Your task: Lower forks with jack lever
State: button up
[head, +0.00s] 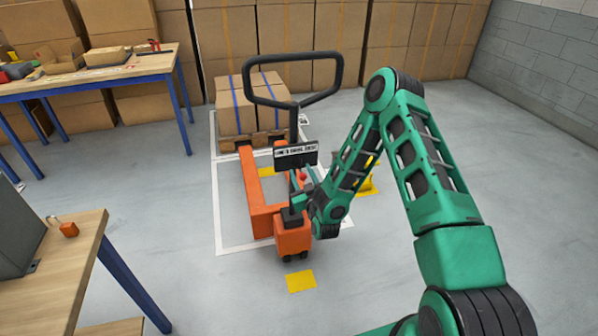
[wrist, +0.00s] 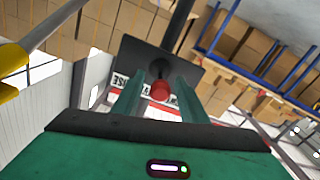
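The orange pallet jack (head: 292,236) stands on the floor with its forks toward a loaded pallet. Its black loop handle (head: 292,103) rises above a dark plate (head: 296,153) with white lettering too small to read surely. The jack lever's red knob (head: 303,177) shows just below the plate, close to my gripper (head: 308,188). In the wrist view, the red knob (wrist: 160,90) appears between the two green fingers of my gripper (wrist: 160,88), in front of the dark plate. The fingers are apart, with a gap seen on both sides of the knob. I cannot tell whether the knob is between or just beyond the tips.
Stacked cartons (head: 238,108) sit on a wooden pallet (head: 232,143) inside a white floor outline. Workbenches stand at the left (head: 110,72) and near left (head: 60,262). A yellow object (head: 368,183) is partly behind my arm. Open floor lies to the right.

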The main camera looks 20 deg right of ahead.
jog(key=shift+w, duration=1.25)
jog(key=shift+c, duration=0.6)
